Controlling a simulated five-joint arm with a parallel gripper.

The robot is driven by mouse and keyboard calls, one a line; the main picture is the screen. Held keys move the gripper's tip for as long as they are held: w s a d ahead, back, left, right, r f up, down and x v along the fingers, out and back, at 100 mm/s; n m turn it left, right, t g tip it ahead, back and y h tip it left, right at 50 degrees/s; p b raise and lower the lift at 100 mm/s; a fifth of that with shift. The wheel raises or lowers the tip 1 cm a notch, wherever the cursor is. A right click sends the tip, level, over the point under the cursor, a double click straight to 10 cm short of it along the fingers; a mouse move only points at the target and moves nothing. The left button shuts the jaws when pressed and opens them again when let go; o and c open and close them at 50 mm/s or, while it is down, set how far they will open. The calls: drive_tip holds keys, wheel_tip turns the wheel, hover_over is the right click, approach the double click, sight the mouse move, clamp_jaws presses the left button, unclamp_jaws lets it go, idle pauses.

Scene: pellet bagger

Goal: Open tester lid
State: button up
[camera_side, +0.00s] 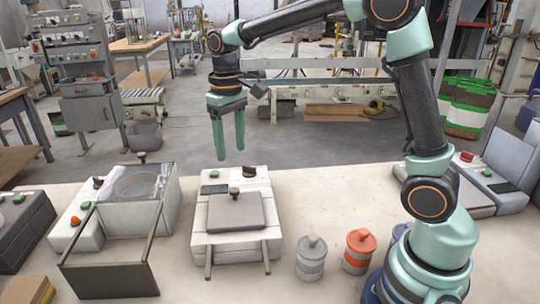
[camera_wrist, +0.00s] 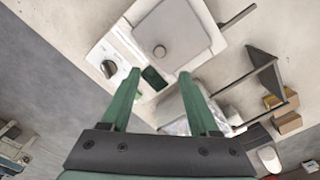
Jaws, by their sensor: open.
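The tester, a white machine (camera_side: 211,248) in the middle of the bench, has a flat grey lid (camera_side: 228,218) lying shut on its top. My gripper (camera_side: 230,154) hangs above the back of the tester, clear of the lid and knob. Its green fingers also show in the wrist view (camera_wrist: 160,72), spread apart with nothing between them.
Left of the tester stands a box-like machine (camera_side: 128,215) with a dark-framed panel (camera_side: 108,265) in front. An orange-and-grey jar (camera_side: 360,250) and a grey jar (camera_side: 311,258) stand to the right. Another flat machine (camera_side: 480,185) is at far right. Bench between is clear.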

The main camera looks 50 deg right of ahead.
sight(234, 189)
wheel_tip(234, 189, down, 11)
drive_tip(key=shift+r, duration=0.15)
idle(0.4)
clamp_jaws()
drive_tip(key=shift+r, duration=0.1)
idle(1.1)
